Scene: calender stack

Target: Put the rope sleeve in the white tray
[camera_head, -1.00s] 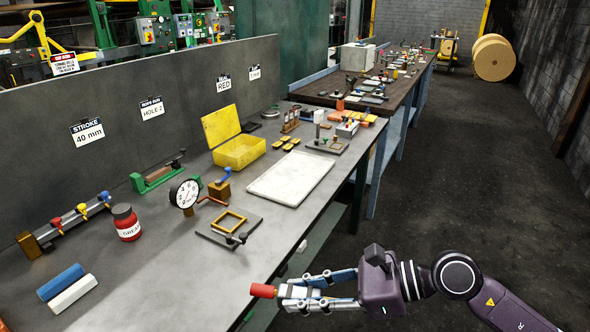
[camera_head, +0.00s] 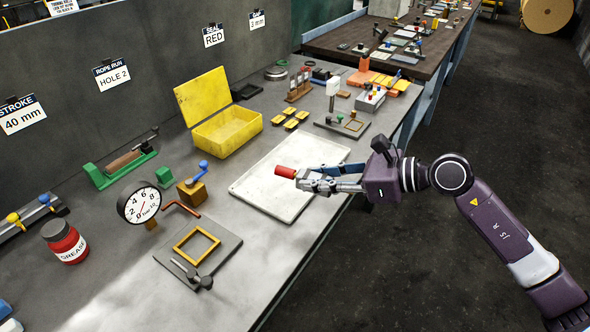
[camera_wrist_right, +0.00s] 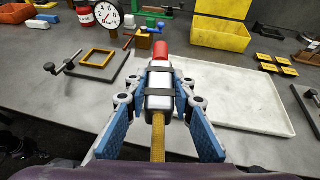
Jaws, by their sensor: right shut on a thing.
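My right gripper (camera_head: 304,178) is shut on the rope sleeve, which shows a red end (camera_head: 285,172) in the head view. In the right wrist view the sleeve (camera_wrist_right: 159,92) has a silver body with a dark band, a red tip and a tan, rope-like length trailing toward me. The gripper's blue-sided fingers (camera_wrist_right: 160,84) close on both sides of it. The white tray (camera_head: 262,195) lies flat and empty on the bench. In the head view the sleeve overlaps the tray; its height above it is hard to tell. My left gripper is out of view.
A frame fixture (camera_head: 197,246) with a clamp, a dial gauge (camera_head: 140,203) and a red grease jar (camera_head: 64,243) stand left of the tray. An open yellow box (camera_head: 228,131) and small yellow pieces (camera_head: 290,122) are behind it. The aisle floor is clear.

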